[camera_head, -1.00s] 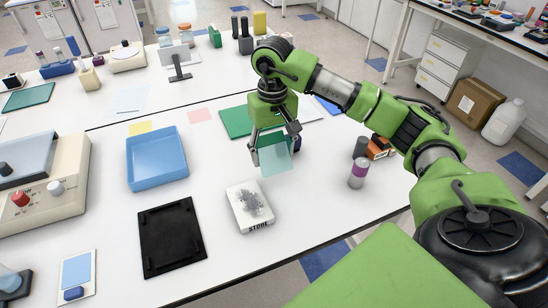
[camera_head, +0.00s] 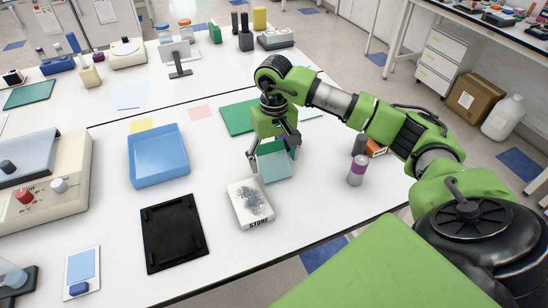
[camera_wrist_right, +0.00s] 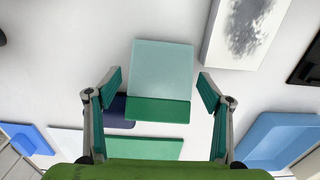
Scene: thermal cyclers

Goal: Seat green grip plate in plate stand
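The green grip plate (camera_head: 275,167) is a pale teal translucent panel with a dark green strip along one edge. My right gripper (camera_head: 272,152) is over the table with the plate between its spread fingers. In the right wrist view the plate (camera_wrist_right: 161,70) and its green strip (camera_wrist_right: 157,109) lie between the fingers (camera_wrist_right: 159,92), with a narrow gap seeming to show on each side. Whether the fingers press on it is unclear. A black flat base with raised corners (camera_head: 173,234), possibly the plate stand, lies empty at front left. My left gripper is out of view.
A white box marked STORE (camera_head: 242,218) stands near the plate, right of the black base. A blue tray (camera_head: 160,180) is behind the base. A purple-banded bottle (camera_head: 357,170) stands at right. A green mat (camera_head: 236,119) lies behind the gripper.

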